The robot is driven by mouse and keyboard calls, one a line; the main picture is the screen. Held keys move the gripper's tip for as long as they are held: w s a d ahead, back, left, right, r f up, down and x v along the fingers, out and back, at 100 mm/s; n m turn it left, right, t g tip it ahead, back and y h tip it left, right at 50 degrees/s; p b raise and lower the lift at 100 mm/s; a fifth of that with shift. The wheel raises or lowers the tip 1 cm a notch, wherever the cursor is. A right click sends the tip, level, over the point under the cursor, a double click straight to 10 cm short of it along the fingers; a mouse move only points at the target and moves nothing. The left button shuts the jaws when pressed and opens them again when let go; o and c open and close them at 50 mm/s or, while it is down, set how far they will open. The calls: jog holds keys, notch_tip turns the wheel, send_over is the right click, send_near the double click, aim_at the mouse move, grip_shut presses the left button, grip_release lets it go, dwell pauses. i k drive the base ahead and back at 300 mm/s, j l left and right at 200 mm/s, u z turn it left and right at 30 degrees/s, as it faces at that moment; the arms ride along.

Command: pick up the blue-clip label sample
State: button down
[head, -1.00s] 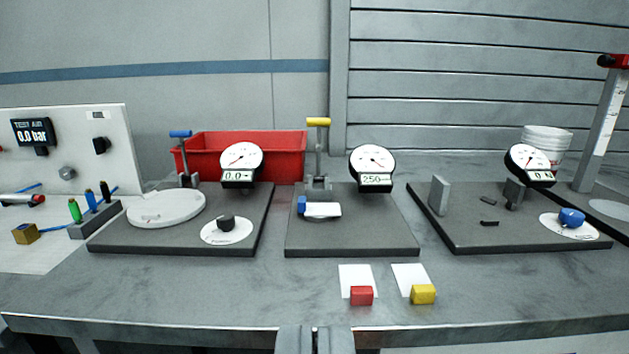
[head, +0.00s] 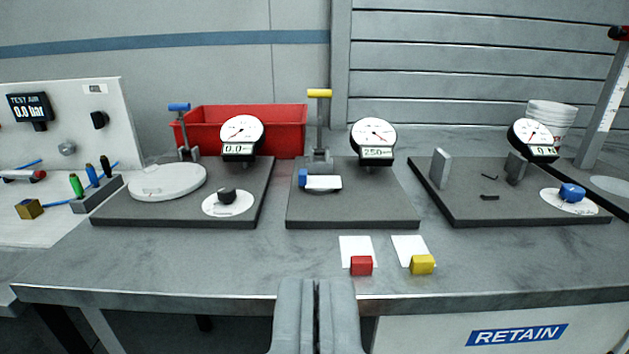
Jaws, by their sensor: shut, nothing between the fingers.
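The blue-clip label sample is a white label (head: 323,182) with a blue clip (head: 303,178) at its left end. It lies on the small round stage of the middle fixture (head: 350,207), under the yellow-handled lever (head: 319,94). My gripper (head: 316,284) is at the bottom centre, in front of the bench edge. Its two fingers are shut with nothing between them. It is apart from the sample, which sits farther back on the bench. Two other label samples, one with a red clip (head: 361,266) and one with a yellow clip (head: 422,264), lie near the front edge.
The left fixture (head: 246,192) has a round plate and a blue-handled lever (head: 179,107). A red bin (head: 286,121) stands behind. The right fixture (head: 520,211) carries a gauge and a blue knob (head: 571,193). A RETAIN sign (head: 516,334) shows below the bench. The front bench strip left of the red clip is clear.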

aim_at(309, 182)
jog(key=i+l, duration=0.2)
jog(key=l, duration=0.15)
jog(key=i+l, duration=0.2)
jog(key=l, duration=0.15)
jog(key=i+l+u, duration=0.1)
jog(key=l, duration=0.25)
jog(key=i+l, duration=0.45)
jog(key=l, duration=0.3)
jog(key=i+u, duration=0.05)
